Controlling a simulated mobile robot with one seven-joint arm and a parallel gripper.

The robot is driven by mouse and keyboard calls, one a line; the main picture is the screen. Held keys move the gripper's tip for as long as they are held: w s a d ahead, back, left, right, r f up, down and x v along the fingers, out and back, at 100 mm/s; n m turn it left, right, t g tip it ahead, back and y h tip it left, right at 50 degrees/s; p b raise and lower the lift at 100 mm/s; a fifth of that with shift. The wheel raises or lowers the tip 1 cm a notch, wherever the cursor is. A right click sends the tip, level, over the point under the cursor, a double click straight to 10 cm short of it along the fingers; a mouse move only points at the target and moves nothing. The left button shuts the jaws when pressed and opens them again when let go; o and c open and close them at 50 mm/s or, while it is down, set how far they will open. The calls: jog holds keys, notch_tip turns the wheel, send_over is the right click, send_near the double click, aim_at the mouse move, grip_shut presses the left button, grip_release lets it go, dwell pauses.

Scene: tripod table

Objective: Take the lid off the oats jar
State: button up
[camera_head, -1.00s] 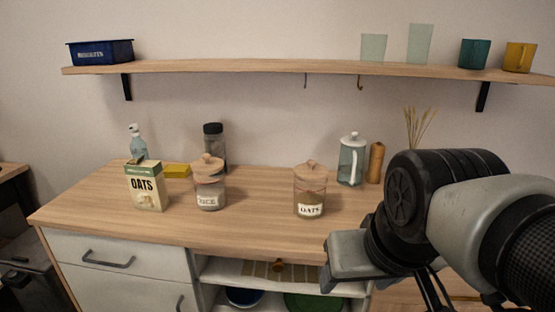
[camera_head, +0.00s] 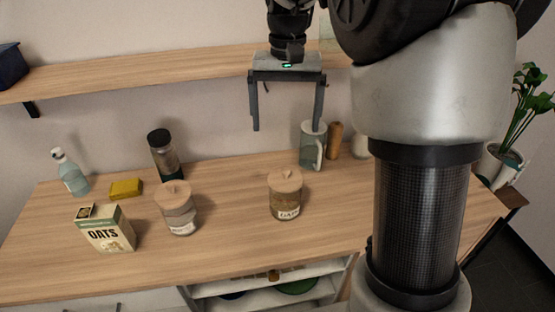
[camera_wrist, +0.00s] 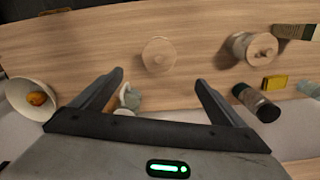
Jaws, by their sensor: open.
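The oats jar (camera_head: 285,202) stands upright on the wooden counter, a clear jar with a white label. Its round wooden lid (camera_head: 285,179) with a small knob is on top. In the wrist view the lid (camera_wrist: 159,54) shows from above, ahead of and between my fingertips. My gripper (camera_head: 288,130) is open and empty, pointing down, above and behind the jar and apart from it. In the wrist view my gripper (camera_wrist: 158,77) has its two fingers spread wide.
A rice jar (camera_head: 179,216), an OATS carton (camera_head: 108,232), a yellow block (camera_head: 126,188), a dark-lidded jar (camera_head: 164,155) and a spray bottle (camera_head: 71,175) stand to the left. A glass press (camera_head: 311,148) stands behind the oats jar, below a wall shelf (camera_head: 190,77). Counter around the oats jar is clear.

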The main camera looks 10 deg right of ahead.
jog(key=b, duration=0.1)
send_near(286, 171)
jog(key=f, duration=0.5)
jog(key=shift+w+a+f, duration=0.1)
jog(key=shift+w, duration=0.1)
jog(key=shift+s+f+b, duration=0.15)
jog(key=shift+f+b, duration=0.35)
jog(key=shift+f, duration=2.2)
jog(key=shift+c, duration=0.5)
jog(key=c, duration=1)
